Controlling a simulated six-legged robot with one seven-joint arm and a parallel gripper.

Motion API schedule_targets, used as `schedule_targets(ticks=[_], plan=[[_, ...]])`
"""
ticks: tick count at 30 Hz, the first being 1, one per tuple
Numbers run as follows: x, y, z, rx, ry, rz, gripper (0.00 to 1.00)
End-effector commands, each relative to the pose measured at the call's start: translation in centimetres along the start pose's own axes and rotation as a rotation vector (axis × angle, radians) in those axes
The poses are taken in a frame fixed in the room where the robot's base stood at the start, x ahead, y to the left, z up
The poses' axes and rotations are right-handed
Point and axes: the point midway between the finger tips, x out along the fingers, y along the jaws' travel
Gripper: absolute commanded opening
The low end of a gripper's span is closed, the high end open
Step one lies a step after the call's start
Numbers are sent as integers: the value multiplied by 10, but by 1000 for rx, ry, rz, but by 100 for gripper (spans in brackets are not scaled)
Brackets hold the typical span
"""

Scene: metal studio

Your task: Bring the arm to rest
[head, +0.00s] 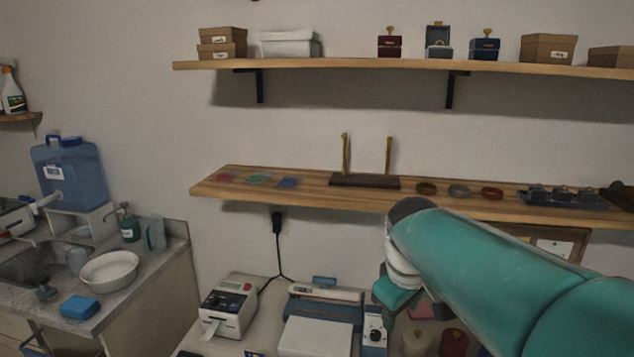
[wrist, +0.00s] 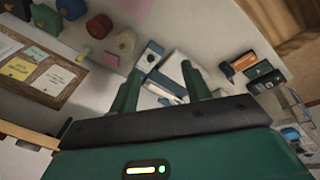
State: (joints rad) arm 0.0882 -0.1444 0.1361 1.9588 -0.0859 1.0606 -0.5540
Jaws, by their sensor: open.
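My teal arm (head: 480,265) enters the head view from the lower right and reaches up to a dark rounded joint in front of the lower shelf. A white and teal section of it bends down behind that joint, above the bench. My gripper (wrist: 160,78) shows in the wrist view, with its two dark green fingers spread apart. No object is between the fingers, and they point toward the bench top with its devices beyond. The gripper's fingers cannot be made out in the head view.
A lower wooden shelf (head: 310,187) holds a stand with two upright posts and several small dishes. An upper shelf (head: 370,66) carries boxes. A label printer (head: 228,308) and a blue-and-white device (head: 318,335) stand on the bench. A sink counter is at left. A pinboard (wrist: 38,75) shows in the wrist view.

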Motion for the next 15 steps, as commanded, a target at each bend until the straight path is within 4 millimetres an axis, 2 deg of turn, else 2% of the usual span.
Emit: schedule_targets(ticks=[6, 15], plan=[[-18, -29, 46, 194, 64, 27, 48], [-22, -70, 107, 466, 167, 23, 48]])
